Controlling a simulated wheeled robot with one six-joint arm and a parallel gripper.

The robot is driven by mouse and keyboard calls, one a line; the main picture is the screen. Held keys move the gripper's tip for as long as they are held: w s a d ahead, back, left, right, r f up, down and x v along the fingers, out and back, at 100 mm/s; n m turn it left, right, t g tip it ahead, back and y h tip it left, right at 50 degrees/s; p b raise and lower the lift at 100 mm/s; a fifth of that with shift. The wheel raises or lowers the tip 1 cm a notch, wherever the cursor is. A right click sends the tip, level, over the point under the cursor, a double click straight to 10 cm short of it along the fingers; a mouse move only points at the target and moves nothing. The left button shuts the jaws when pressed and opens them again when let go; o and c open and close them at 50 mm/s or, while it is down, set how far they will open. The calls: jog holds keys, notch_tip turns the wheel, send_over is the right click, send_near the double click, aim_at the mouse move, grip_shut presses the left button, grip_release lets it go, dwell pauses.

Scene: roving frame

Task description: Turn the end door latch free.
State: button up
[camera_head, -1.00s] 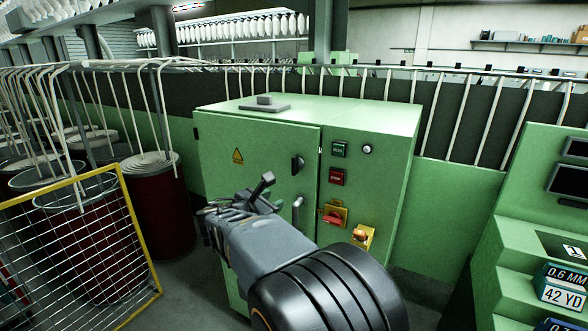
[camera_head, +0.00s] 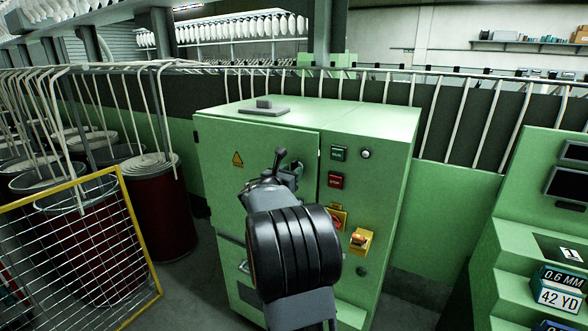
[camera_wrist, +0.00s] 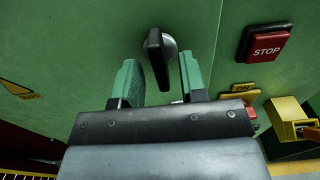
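The end door (camera_head: 215,150) is a green cabinet door with a yellow warning triangle, and it looks closed. Its latch (camera_wrist: 155,50) is a black elongated handle on a round silver base, standing nearly upright with a slight tilt in the wrist view. My gripper (camera_wrist: 160,78) is open, its two green-faced fingers apart and pointing at the door. The latch lies just beyond and between the fingertips; I see no finger touching it. In the head view my gripper (camera_head: 290,172) is up at the door and mostly hides the latch.
Right of the latch are a red STOP button (camera_wrist: 267,44), a green button (camera_head: 339,153) and a yellow-and-red switch (camera_head: 337,218). A yellow box (camera_head: 361,241) sticks out below them. A yellow-framed mesh guard (camera_head: 90,245) and a red drum (camera_head: 160,205) stand left.

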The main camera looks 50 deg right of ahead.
jog(key=shift+x, duration=1.05)
grip_shut()
